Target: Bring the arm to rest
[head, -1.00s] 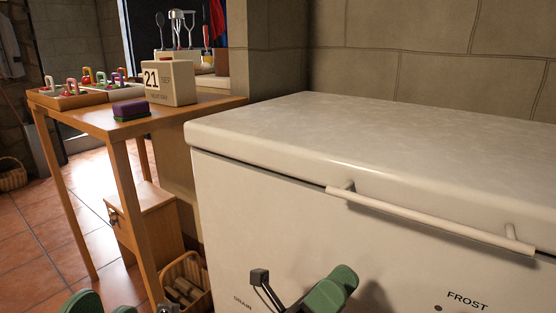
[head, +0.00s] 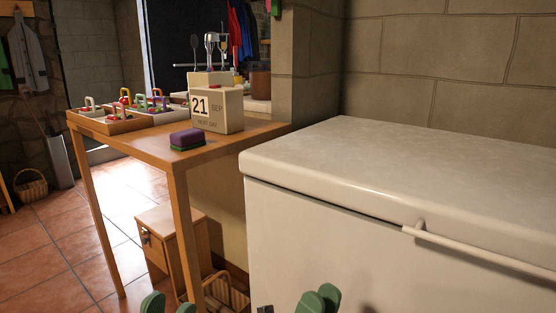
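On the left, two rounded green parts of my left gripper or arm (head: 168,305) stand in front of the wooden table's leg. On the right, green parts and a small dark piece of my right gripper or arm (head: 294,305) are low in front of the white chest freezer (head: 400,180). The fingertips are cut off or hidden, so I cannot tell whether either gripper is open or holds anything. The freezer lid is shut.
The wooden table (head: 160,150) carries a purple and green sponge or brush (head: 187,139), a calendar block (head: 217,109) and trays with coloured padlocks (head: 110,122). A wooden box (head: 170,240) and a basket (head: 222,292) stand below.

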